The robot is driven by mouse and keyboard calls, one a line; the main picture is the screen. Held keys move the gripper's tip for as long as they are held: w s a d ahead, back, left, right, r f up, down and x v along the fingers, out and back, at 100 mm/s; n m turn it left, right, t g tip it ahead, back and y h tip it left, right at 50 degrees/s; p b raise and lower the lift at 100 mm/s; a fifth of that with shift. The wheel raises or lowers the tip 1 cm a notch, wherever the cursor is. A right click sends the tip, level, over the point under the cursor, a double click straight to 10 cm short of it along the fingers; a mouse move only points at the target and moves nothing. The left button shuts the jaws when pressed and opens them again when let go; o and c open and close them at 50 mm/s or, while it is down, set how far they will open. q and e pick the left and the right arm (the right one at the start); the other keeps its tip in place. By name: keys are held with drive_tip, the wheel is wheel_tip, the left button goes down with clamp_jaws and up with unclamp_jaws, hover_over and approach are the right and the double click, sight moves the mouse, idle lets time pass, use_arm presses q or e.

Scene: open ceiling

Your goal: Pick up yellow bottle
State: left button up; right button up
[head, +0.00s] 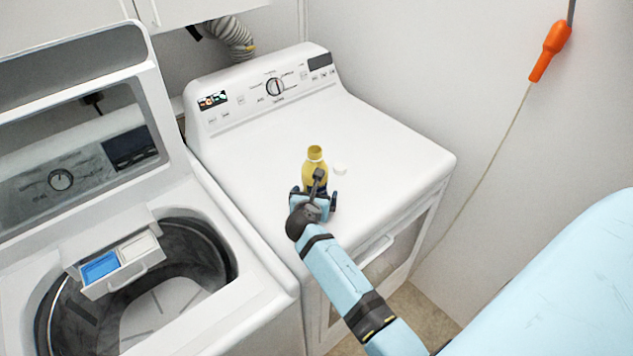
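The yellow bottle (315,171) stands upright on the front part of the white dryer top. Its neck and upper body show; its lower part is hidden behind my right gripper (316,196). The gripper is low at the front of the bottle, with a dark finger on each side of it. I cannot tell whether the fingers touch the bottle or stand a little apart from it. My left gripper is not in view.
An open washer (215,215) stands at left. An orange handle (549,52) hangs by the right wall.

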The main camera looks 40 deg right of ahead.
sight(315, 156)
drive_tip(key=shift+s+a+r, duration=0.15)
drive_tip(key=shift+a, duration=0.05)
drive_tip(key=shift+c, duration=1.3)
drive_tip(key=c, duration=1)
drive_tip(key=shift+d+r, duration=0.1)
drive_tip(key=shift+r, duration=9.85)
